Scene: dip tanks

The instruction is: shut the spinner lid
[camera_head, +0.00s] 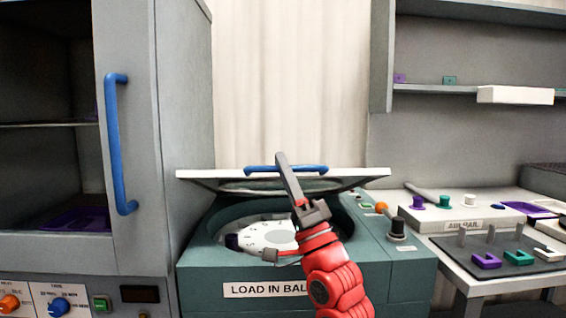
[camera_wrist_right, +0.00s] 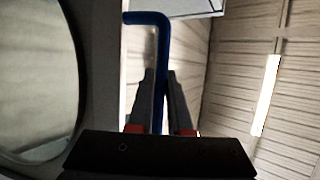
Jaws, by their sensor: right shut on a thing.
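The spinner (camera_head: 215,262) is a teal machine labelled "LOAD IN BAL…", with a round opening and a pale rotor (camera_head: 268,238) inside. Its pale lid (camera_head: 360,177) is raised above the opening, seen almost edge-on, with a clear gap below it. A blue bar handle (camera_head: 312,169) is on the lid. My right gripper (camera_head: 283,160), on a red arm, is shut on this handle. In the right wrist view the blue handle (camera_wrist_right: 158,60) runs between the two fingers. My left gripper is not in view.
A grey cabinet (camera_head: 180,120) with a blue door handle (camera_head: 115,145) stands close on the left. A side table (camera_head: 480,268) with coloured pieces and a wall shelf (camera_head: 435,90) are at right.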

